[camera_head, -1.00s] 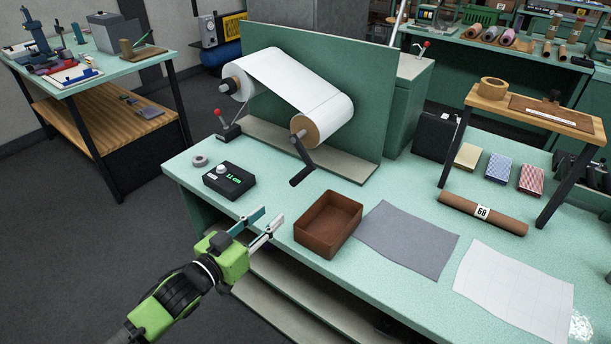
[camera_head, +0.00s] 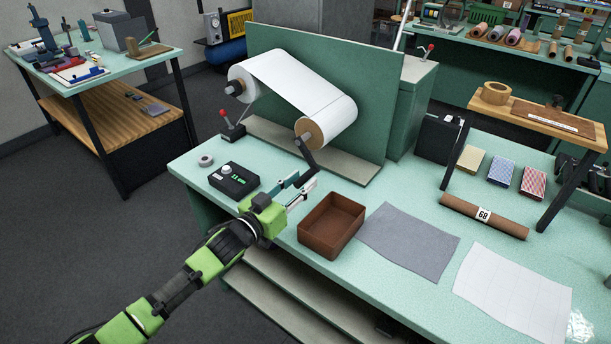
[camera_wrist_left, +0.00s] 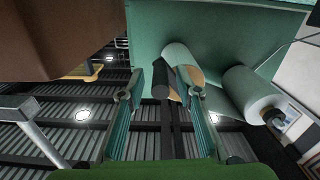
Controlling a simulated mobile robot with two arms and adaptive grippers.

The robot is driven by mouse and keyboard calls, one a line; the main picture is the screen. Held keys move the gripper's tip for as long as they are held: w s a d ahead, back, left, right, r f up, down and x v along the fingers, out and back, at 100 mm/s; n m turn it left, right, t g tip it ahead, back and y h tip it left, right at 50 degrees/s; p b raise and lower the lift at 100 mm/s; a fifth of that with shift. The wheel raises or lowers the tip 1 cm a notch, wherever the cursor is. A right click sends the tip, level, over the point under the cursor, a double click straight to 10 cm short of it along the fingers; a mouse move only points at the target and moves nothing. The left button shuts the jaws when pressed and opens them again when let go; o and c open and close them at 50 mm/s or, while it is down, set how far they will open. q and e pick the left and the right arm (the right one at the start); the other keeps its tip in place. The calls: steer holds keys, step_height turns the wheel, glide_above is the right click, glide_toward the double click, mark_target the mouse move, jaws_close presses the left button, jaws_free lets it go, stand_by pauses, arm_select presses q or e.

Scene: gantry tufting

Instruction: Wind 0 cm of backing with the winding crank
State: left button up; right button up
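The winding crank (camera_head: 306,153) is a dark arm and handle on the front end of the lower white backing roll (camera_head: 326,122). White backing (camera_head: 284,82) runs from it to the upper left roll. My left gripper (camera_head: 302,181) is at the crank's handle, its fingers open. In the left wrist view, my left gripper (camera_wrist_left: 162,98) has its fingers wide apart, and the dark crank handle (camera_wrist_left: 160,91) shows between them with no visible contact. The fingers partly hide the handle's lower end in the head view. My right gripper is in neither view.
A brown open box (camera_head: 331,225) stands just right of my left gripper. A black control box with a green display (camera_head: 234,180) and a red-knobbed lever (camera_head: 231,128) stand to its left. A grey cloth (camera_head: 408,240) lies to the right; a green panel (camera_head: 375,105) rises behind the rolls.

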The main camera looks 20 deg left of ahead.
arm_select(q)
steer(key=shift+x, duration=1.25)
jaws_close()
